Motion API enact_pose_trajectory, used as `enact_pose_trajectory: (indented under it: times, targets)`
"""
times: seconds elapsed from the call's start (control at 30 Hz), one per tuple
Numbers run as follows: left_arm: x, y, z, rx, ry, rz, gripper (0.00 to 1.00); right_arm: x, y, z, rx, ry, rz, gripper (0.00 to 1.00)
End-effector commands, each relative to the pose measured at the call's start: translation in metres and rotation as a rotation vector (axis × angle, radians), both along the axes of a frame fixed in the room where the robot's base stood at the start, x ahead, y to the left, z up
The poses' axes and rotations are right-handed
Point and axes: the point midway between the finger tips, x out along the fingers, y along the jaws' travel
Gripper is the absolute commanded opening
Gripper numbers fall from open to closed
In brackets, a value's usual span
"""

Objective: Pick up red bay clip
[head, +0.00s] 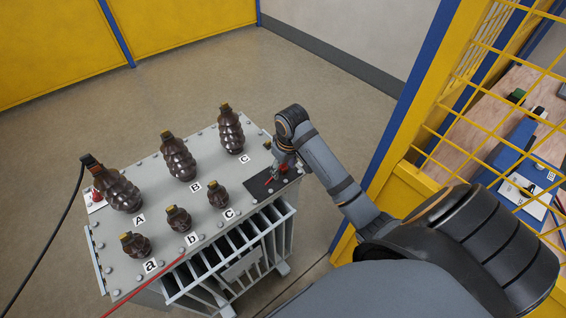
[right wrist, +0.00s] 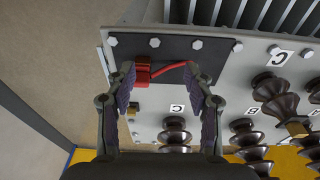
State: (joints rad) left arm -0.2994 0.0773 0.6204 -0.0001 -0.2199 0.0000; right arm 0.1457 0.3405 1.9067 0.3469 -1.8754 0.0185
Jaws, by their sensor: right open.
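The red bay clip (right wrist: 143,72) lies on a dark plate (right wrist: 170,48) at the edge of the transformer's top, with a short red lead running to the right from it. In the head view a bit of red (head: 268,181) shows on that plate, close to my right gripper (head: 281,170). In the right wrist view my right gripper (right wrist: 160,76) is open, its fingers on either side of the clip. The clip is nearer the left finger; whether they touch is unclear. My left gripper is not in view.
The grey transformer (head: 165,240) carries several brown ribbed bushings, lettered A, B, C and a, b, c. A black cable (head: 62,225) joins the far-left bushing; a red cable (head: 150,281) runs along the front. A yellow mesh fence (head: 440,125) stands right. Open floor lies behind.

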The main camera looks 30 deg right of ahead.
Motion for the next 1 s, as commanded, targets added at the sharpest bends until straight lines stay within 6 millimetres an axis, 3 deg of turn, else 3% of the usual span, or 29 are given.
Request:
enact_pose_trajectory:
  times: [0.03, 0.13, 0.3, 0.47, 0.73, 1.0]
  targets:
    - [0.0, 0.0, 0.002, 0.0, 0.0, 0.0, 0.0, 0.011, -0.007, 0.017, 0.001, 0.004, -0.004, 0.53]
    - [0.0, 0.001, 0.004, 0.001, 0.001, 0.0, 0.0, 0.025, -0.018, 0.044, 0.011, 0.022, -0.011, 0.53]
    - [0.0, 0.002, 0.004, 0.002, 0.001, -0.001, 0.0, 0.032, -0.024, 0.061, 0.022, 0.04, -0.013, 0.53]
    - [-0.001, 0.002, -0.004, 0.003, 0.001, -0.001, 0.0, 0.032, -0.024, 0.053, 0.023, 0.04, -0.013, 0.53]
    - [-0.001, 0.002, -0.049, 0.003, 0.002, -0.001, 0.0, 0.037, -0.023, 0.009, 0.022, 0.038, -0.014, 0.53]
    - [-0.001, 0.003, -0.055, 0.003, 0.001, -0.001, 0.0, 0.039, -0.024, 0.002, 0.022, 0.038, -0.014, 0.53]
